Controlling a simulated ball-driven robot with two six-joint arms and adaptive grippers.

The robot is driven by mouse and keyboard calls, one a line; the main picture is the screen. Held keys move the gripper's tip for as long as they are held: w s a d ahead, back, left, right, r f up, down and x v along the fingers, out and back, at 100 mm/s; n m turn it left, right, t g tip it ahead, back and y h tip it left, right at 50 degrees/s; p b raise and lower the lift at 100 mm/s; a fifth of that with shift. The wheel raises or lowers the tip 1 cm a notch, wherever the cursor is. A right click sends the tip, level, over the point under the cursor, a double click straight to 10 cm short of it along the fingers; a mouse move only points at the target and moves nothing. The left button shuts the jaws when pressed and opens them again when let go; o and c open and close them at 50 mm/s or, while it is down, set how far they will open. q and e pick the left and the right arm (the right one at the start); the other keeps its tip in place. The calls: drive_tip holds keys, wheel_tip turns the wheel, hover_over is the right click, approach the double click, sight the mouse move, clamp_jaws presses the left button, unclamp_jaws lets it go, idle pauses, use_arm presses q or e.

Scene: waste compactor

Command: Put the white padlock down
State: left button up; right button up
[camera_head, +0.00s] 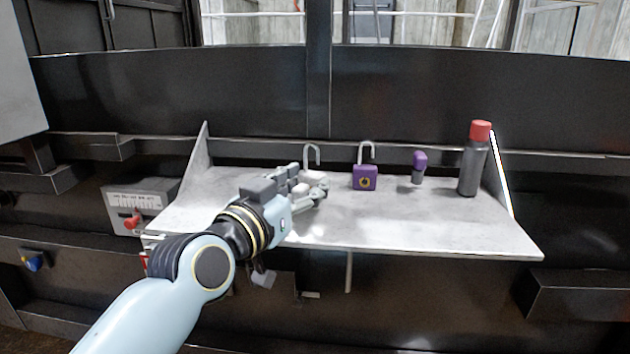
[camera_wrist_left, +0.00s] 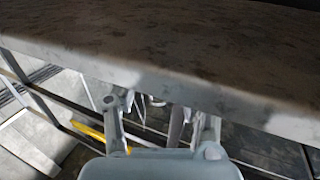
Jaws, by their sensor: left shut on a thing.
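The white padlock (camera_head: 313,177) is at the left part of the grey shelf (camera_head: 400,222) in the head view, with its grey shackle upright. My left gripper (camera_head: 310,188) reaches in from the left and is shut on the padlock. Its fingers hide part of the padlock's body. I cannot tell whether the padlock's underside touches the shelf. In the left wrist view, the two fingers of my left gripper (camera_wrist_left: 160,120) show at the bottom, and the padlock cannot be made out clearly between them. My right gripper is not in view.
To the right on the shelf stand a purple padlock (camera_head: 365,178), a small purple-topped object (camera_head: 419,168) and a dark grey canister with a red cap (camera_head: 473,160). A grey box with a red switch (camera_head: 133,219) is left of the shelf. The shelf's front right is clear.

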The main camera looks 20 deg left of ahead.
use_arm(q)
drive_tip(key=w, duration=0.3)
drive_tip(key=shift+w+d+r, duration=0.1)
drive_tip(key=shift+d, duration=0.1)
drive_tip(key=shift+w+f, duration=0.2)
drive_tip(key=shift+f, duration=0.1)
drive_tip(key=shift+s+f, duration=0.1)
drive_tip(key=shift+f, duration=0.4)
drive_tip(key=shift+f, duration=0.2)
drive_tip(key=o, duration=1)
drive_tip(key=shift+r, duration=0.15)
